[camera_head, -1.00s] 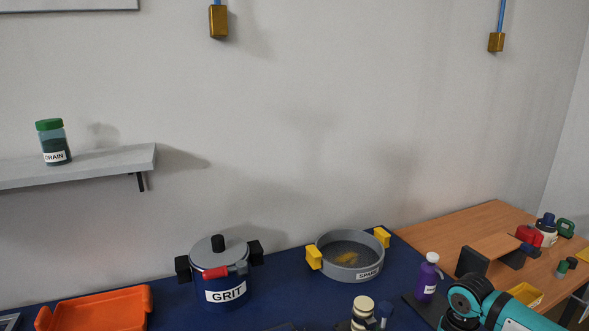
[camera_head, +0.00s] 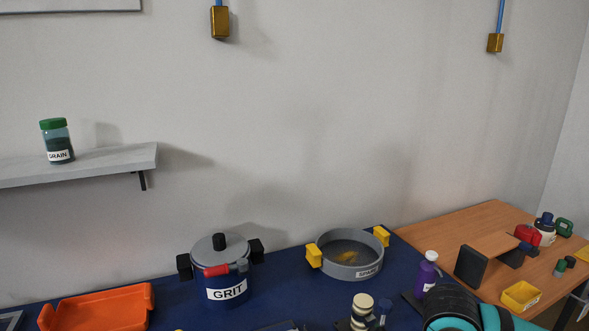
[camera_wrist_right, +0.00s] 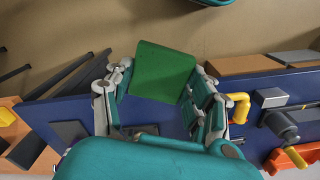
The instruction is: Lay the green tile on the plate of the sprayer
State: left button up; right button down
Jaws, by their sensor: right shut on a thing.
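The green tile (camera_wrist_right: 162,72) is held between the two fingers of my right gripper (camera_wrist_right: 160,85) in the right wrist view. The tile is clear of the surfaces behind it, and its broad face shows. In the head view only my right arm shows, at the bottom right; its gripper is out of frame. I cannot tell for sure which thing is the sprayer; a purple bottle with a white cap (camera_head: 427,272) stands by a dark flat piece, partly hidden by my arm. My left gripper is in neither view.
A blue table holds an orange tray (camera_head: 97,308), a GRIT pot (camera_head: 225,290) and a round grey sieve (camera_head: 350,258) with yellow handles. A wooden table (camera_head: 440,228) at the right carries a yellow bin (camera_head: 521,296) and several small items. A shelf (camera_head: 80,166) holds a jar (camera_head: 57,141).

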jog(key=shift+s+a+r, duration=0.1)
jog(key=shift+s+r, duration=0.1)
jog(key=shift+s, duration=0.25)
jog(key=shift+s+a+r, duration=0.1)
jog(key=shift+s+r, duration=0.1)
jog(key=shift+s, duration=0.25)
